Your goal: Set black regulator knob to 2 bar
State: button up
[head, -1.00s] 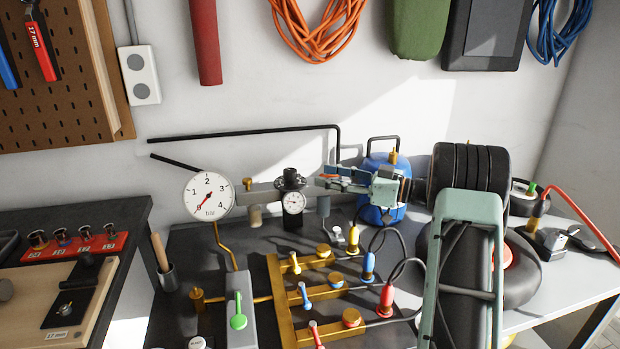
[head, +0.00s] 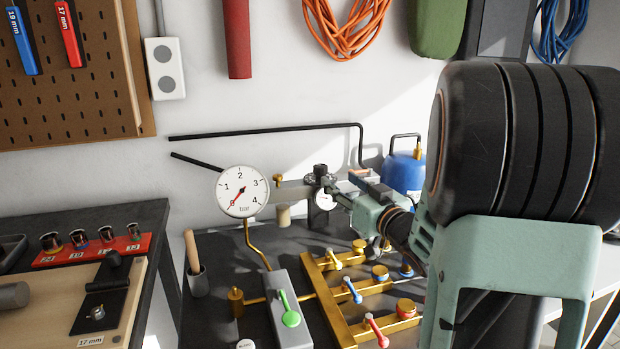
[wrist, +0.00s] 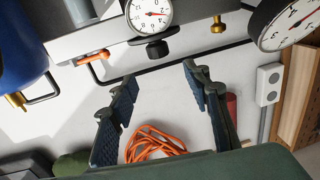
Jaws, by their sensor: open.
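The black regulator knob (head: 320,171) tops the regulator on the grey rail, with a small dial below it in the head view. In the wrist view, the knob (wrist: 157,49) shows beyond the fingertips, roughly centred between them. My gripper (head: 340,188) is open and empty, just right of the regulator, its fingers pointing left toward it. The open jaws (wrist: 159,76) appear apart from the knob in the wrist view. The large bar gauge (head: 241,192) has its red needle at about 0. The small dial (wrist: 150,12) is partly hidden by my gripper in the head view.
A brass valve block (head: 345,322) with coloured levers stands below, and a green lever valve (head: 287,308) at its left. A blue tank (head: 402,174) stands behind my arm. A black pipe (head: 270,130) runs along the wall. My arm hides much of the right.

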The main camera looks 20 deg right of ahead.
aim_at(324, 170)
jog(key=w, duration=0.6)
jog(key=w+a, duration=0.1)
jog(key=w, duration=0.3)
jog(key=shift+w+a+f, duration=0.1)
jog(key=shift+f, duration=0.15)
jog(key=c, duration=1.2)
jog(key=shift+o, duration=0.2)
